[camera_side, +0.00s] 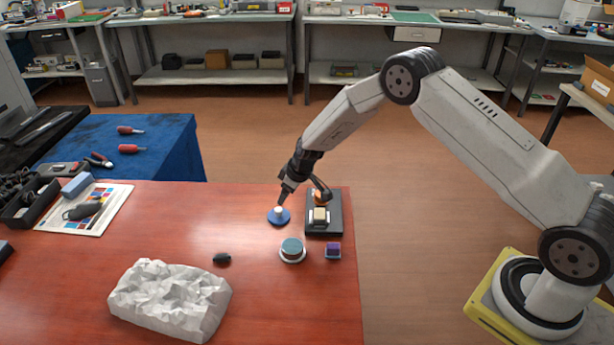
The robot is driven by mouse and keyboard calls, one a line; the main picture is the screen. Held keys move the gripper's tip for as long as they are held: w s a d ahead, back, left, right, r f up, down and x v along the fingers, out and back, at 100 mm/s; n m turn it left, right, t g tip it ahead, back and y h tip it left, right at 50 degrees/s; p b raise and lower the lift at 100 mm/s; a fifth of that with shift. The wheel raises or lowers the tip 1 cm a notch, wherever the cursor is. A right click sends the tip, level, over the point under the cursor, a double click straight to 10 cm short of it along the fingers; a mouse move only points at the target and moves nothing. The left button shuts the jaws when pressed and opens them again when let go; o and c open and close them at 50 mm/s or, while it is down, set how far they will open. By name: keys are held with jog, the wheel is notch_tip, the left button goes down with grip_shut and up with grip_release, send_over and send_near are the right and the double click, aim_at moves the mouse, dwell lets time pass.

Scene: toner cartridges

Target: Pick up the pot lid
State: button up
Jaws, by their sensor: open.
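A round blue disc with a white knob, which looks like the pot lid (271,219), lies flat on the red table near its far right part. My gripper (303,194) points down beside it, with its fingers spread apart. The left finger is just above the white knob. The right finger is over the black tray, near an orange item. Nothing is visibly held between the fingers. I cannot tell whether the left finger touches the knob.
A black tray (313,232) with a pale block (320,215) stands right of the disc. In front are a teal-topped round object (292,246), a purple cube (333,251) and a small black object (221,259). Crumpled white paper (170,299) lies front left.

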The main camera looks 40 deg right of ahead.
aim_at(279, 210)
jog(key=shift+w+f, duration=0.15)
jog(key=shift+f, duration=0.1)
jog(key=shift+f, duration=0.1)
jog(key=shift+x, duration=1.15)
jog(key=shift+w, duration=0.1)
jog(key=shift+x, duration=2.6)
grip_shut()
